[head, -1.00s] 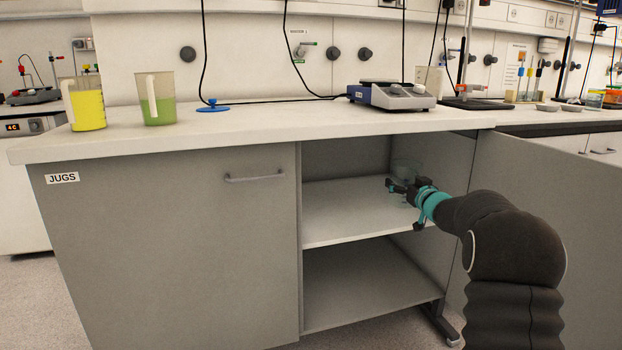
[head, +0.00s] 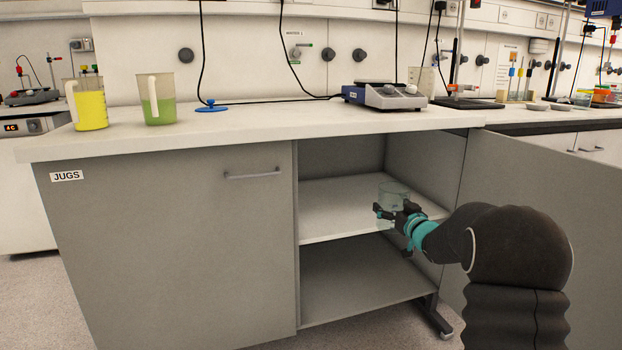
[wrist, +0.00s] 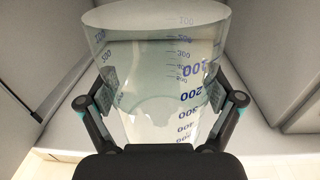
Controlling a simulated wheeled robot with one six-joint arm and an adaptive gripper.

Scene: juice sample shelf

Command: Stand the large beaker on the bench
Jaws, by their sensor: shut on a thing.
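The large beaker (wrist: 165,75) is clear glass with blue volume marks, and it fills the middle of the wrist view. My gripper (wrist: 162,95) is shut on it, with one finger pad against each side. In the head view the beaker (head: 393,192) shows faintly above and behind my gripper (head: 390,214), at the front of the open cupboard's upper shelf. It looks upright. Whether its base touches the shelf is hidden by my gripper. The bench (head: 270,124) is the white worktop above the cupboard.
A jug of yellow liquid (head: 91,108) and a jug of green liquid (head: 160,106) stand at the bench's left. A blue disc (head: 212,108) and a hotplate device (head: 385,97) stand farther right. The bench front between them is clear. The open cupboard door (head: 545,200) is at right.

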